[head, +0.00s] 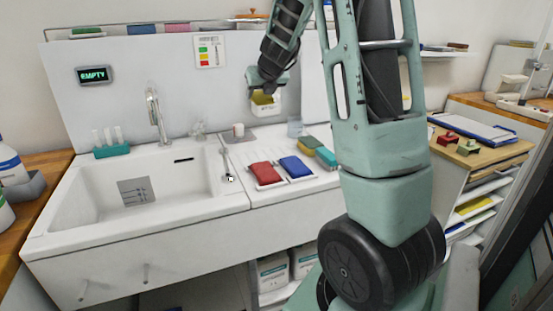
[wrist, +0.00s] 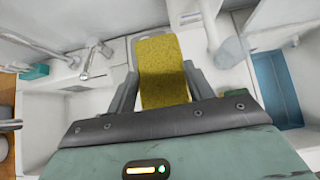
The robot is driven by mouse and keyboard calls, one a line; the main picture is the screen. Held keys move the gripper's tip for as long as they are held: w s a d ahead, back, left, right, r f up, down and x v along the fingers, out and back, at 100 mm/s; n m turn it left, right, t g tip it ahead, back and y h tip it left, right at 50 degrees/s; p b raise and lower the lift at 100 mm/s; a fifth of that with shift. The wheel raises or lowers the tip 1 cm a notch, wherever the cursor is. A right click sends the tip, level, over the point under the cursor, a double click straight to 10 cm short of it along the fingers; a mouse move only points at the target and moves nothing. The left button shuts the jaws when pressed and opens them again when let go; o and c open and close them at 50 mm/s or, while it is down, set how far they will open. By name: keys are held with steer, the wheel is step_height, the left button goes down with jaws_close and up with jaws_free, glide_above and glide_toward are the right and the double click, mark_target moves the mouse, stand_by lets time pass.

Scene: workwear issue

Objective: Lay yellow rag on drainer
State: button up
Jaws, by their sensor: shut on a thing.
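My gripper (head: 266,88) is shut on the yellow rag (head: 264,104) and holds it in the air in front of the white back panel, above the counter right of the sink. In the wrist view the yellow rag (wrist: 163,75) hangs between the two fingers. The white drainer (head: 286,181) lies on the counter right of the basin, with a red folded rag (head: 265,173) and a blue folded rag (head: 296,167) side by side on it. The yellow rag is apart from the drainer.
The white sink basin (head: 150,187) with its tap (head: 154,110) is to the left. A yellow-green block (head: 308,143) and a teal block (head: 326,157) lie behind and right of the rags. My arm hides the counter's right part.

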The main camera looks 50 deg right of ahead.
steer(key=b, duration=0.6)
glide_above(259, 147)
steer(key=s+a, duration=0.2)
steer(key=s, duration=0.1)
step_height(259, 147, down, 7)
step_height(259, 147, down, 10)
steer(key=b, duration=0.7)
steer(key=shift+d+b, duration=0.1)
steer(key=shift+b, duration=0.25)
steer(key=o, duration=1)
steer(key=shift+o, duration=0.2)
